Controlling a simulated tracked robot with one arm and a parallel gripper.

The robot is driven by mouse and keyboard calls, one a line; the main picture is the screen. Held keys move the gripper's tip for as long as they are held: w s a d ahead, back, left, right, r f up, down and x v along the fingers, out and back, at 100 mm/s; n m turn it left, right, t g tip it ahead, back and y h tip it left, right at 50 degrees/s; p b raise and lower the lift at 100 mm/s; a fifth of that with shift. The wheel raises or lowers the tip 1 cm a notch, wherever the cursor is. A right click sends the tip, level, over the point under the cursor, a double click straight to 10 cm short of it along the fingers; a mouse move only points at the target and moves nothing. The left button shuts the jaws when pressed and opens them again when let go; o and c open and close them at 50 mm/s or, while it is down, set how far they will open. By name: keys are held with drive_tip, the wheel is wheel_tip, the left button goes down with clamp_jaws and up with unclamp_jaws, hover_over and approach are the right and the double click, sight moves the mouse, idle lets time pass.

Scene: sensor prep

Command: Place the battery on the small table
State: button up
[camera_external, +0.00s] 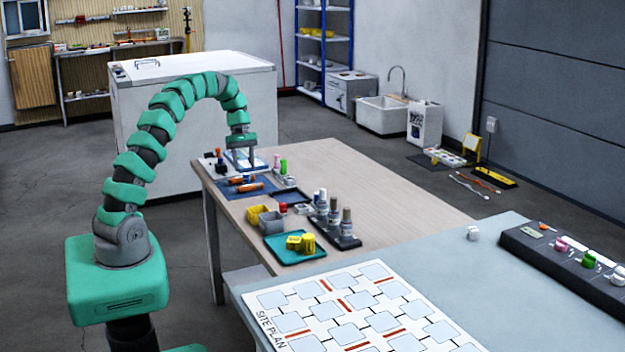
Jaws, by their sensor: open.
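My gripper (244,166) points down at the far left end of the wooden table (375,190), fingers apart, over a blue-and-white flat item (259,162). Whether it touches that item is unclear. Just in front, orange-and-black cylinders (250,188) lie on a dark blue mat (230,192); they may be batteries, but they are too small to be sure. Nothing shows clearly between the fingers. I cannot tell which surface is the small table.
Grey and yellow bins (271,222), a teal tray (275,245) with yellow pieces (300,243), and a dark rack of bottles (345,241) crowd the wooden table's left side. Its right side is clear. A grey table (500,285) with a site plan sheet (350,308) stands in front.

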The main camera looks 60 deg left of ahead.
drive_tip(key=p+v, duration=0.1)
drive_tip(key=v, duration=0.5)
drive_tip(key=shift+r, duration=0.3)
drive_tip(key=shift+a, duration=0.1)
drive_tip(key=w+d+r+m+t+y, duration=0.2)
drive_tip(key=w+d+r+m, duration=0.1)
drive_tip(key=d+r, duration=0.3)
drive_tip(key=w+d+r+m+t+y, duration=0.15)
drive_tip(key=w+d+r, duration=0.25)
drive_tip(key=r, duration=0.5)
drive_tip(key=s+d+r+m+t+y, duration=0.1)
drive_tip(key=d+r+m+t, duration=0.3)
drive_tip(key=d+r, duration=0.5)
drive_tip(key=s+d+r+m+t, duration=0.3)
drive_tip(key=d+r, duration=0.6)
drive_tip(key=r, duration=0.5)
drive_tip(key=shift+r+m+t+y, duration=0.35)
drive_tip(key=shift+m+t, duration=0.1)
drive_tip(key=shift+m, duration=0.3)
drive_tip(key=shift+o, duration=0.6)
drive_tip(key=s+d+r+m+t, duration=0.4)
drive_tip(key=s+d+r, duration=0.3)
drive_tip(key=r, duration=0.3)
drive_tip(key=shift+v, duration=0.85)
drive_tip(key=shift+d, duration=0.1)
drive_tip(key=shift+w, duration=0.15)
